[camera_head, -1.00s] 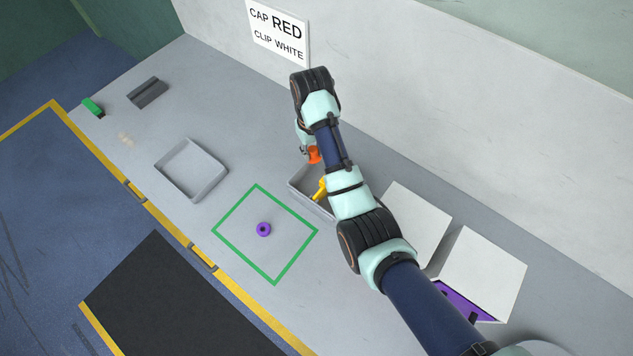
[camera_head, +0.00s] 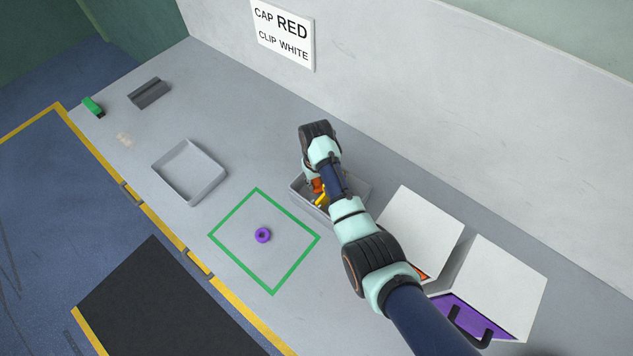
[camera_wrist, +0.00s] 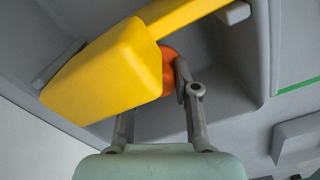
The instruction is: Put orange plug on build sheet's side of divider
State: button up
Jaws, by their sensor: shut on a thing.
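My gripper (camera_head: 312,182) is shut on the orange plug (camera_head: 318,187), low at the grey tray (camera_head: 296,190). In the wrist view the orange plug (camera_wrist: 170,72) shows against my right finger; a yellow piece (camera_wrist: 110,68) covers much of it and of my left finger. The yellow piece (camera_head: 322,200) lies beside the plug in the tray in the head view. My arm hides part of the tray, and I cannot make out its divider clearly. A white sign (camera_head: 283,35) reading "CAP RED, CLIP WHITE" is on the wall behind.
A purple ring (camera_head: 263,235) lies inside a green outline (camera_head: 296,268). An empty grey tray (camera_head: 170,190) stands left. A green piece (camera_head: 92,106) and a dark grey block (camera_head: 148,92) lie at the far left.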

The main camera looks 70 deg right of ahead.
jog(key=o, duration=0.9)
jog(key=shift+f, duration=0.1)
jog(key=shift+o, duration=0.2)
notch_tip(320, 180, up, 12)
jog(key=p, duration=0.1)
jog(key=shift+r+p, duration=0.2)
jog(key=shift+p, duration=0.2)
